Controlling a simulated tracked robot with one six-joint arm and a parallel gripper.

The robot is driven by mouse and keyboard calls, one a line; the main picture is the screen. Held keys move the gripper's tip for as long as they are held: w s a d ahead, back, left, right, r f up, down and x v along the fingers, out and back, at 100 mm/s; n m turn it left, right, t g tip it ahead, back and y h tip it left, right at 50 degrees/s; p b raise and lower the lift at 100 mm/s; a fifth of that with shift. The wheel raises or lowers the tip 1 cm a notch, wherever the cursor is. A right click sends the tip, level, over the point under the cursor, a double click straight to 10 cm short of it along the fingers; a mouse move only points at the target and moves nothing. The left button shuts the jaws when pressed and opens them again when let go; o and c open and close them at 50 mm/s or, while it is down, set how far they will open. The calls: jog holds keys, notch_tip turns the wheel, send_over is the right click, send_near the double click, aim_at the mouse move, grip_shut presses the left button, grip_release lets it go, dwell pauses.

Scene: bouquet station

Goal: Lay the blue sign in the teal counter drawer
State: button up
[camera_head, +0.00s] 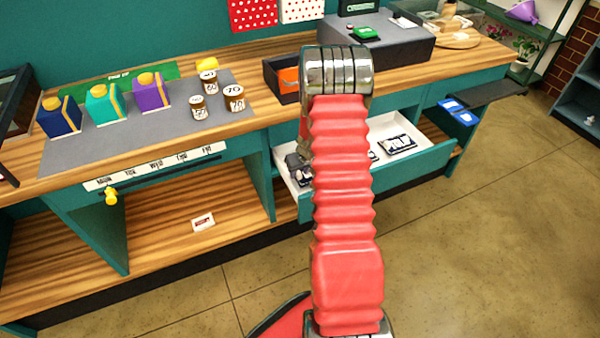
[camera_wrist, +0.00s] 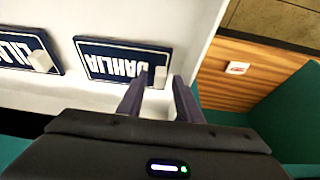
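The teal drawer (camera_head: 425,160) under the counter is pulled out, with a white inside. In the wrist view its white floor (camera_wrist: 110,20) holds a dark blue sign reading DAHLIA (camera_wrist: 115,62), lying flat with a small pale knob at one end. A second dark blue sign (camera_wrist: 22,50), its lettering partly cut off, lies beside it. A dark lettered sign (camera_head: 397,143) shows in the drawer in the head view. My gripper (camera_wrist: 157,84) is open and empty, its fingertips apart just by the DAHLIA knob. My arm hides part of the drawer in the head view.
Cartons (camera_head: 104,103), brown jars (camera_head: 234,98) and a dark box (camera_head: 283,78) stand on the counter. Bright blue pieces (camera_head: 458,112) sit right of the drawer. An open shelf with a small tag (camera_head: 203,222) is left of the drawer. The floor in front is clear.

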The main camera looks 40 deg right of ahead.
jog(key=v, duration=1.1)
jog(key=shift+s+r, duration=0.2)
jog(key=shift+r, duration=0.1)
jog(key=shift+a, duration=0.15)
jog(key=s+a+r+n+t+y, duration=0.1)
jog(key=s+a+r+n, duration=0.15)
jog(key=a+r, duration=1.75)
jog(key=s+a+r, duration=0.3)
jog(key=s+a, duration=0.4)
jog(key=s, duration=0.2)
jog(key=s+a+r, duration=0.4)
jog(key=s+a, duration=0.4)
jog(key=s, duration=0.1)
jog(key=shift+n, duration=0.45)
